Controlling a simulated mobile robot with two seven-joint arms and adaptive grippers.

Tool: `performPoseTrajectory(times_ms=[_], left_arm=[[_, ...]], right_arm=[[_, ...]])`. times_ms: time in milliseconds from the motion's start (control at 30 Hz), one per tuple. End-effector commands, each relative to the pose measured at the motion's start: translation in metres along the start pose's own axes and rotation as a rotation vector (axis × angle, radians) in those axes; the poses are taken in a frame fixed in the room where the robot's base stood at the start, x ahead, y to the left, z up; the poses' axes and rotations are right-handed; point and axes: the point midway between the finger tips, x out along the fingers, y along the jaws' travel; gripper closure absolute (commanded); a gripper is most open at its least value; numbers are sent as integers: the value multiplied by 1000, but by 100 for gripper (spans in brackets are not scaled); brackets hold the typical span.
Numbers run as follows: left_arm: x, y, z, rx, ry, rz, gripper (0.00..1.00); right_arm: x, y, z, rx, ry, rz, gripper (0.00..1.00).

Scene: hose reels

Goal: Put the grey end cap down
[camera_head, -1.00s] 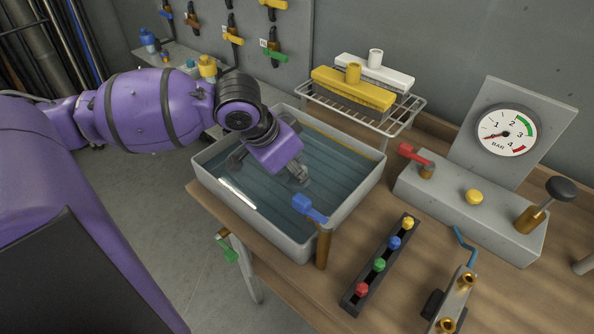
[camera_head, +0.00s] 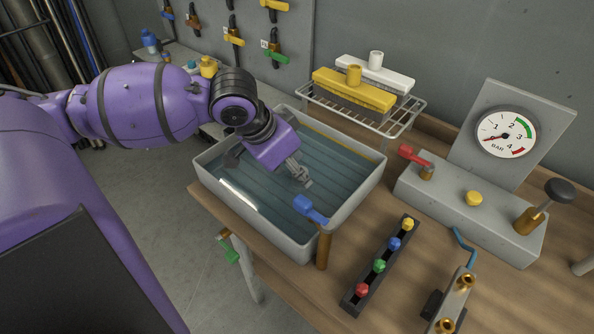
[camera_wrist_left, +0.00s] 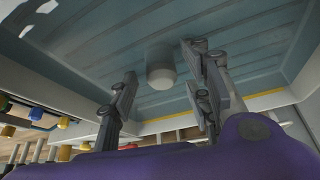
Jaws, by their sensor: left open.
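The grey end cap (camera_wrist_left: 161,72) is a short pale cylinder. In the left wrist view it stands on the ribbed floor of the grey tub, between and beyond my open fingers, touching neither as far as I can tell. I cannot make it out in the head view. My left gripper (camera_head: 302,177) is open and empty, reaching down over the tub (camera_head: 217,192); its spread fingers also show in the left wrist view (camera_wrist_left: 160,85). My right gripper is not in view.
A blue-handled tap (camera_head: 311,209) stands at the tub's near edge. A wire rack (camera_head: 412,112) with yellow and white brushes is behind it. To the right are a strip of coloured knobs (camera_head: 379,265) and a gauge panel (camera_head: 508,131).

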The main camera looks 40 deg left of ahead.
Motion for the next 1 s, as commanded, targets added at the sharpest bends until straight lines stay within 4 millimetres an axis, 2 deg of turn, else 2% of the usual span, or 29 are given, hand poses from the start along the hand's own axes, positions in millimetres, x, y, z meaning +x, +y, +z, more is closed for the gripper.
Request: performPoseTrajectory(times_ms=[33,200,400,600,800,1000], left_arm=[[-15,0,-2,3,3,-4,55],[-55,0,-3,3,4,-4,55],[-91,0,-3,2,6,-2,55],[-104,0,-2,1,3,-1,55],[-104,0,-1,1,1,0,55],[-104,0,-1,1,1,0,55]], right_arm=[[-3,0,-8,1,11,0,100],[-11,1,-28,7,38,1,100],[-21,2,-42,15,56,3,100],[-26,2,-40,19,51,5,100],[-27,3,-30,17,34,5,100],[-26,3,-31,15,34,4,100]])
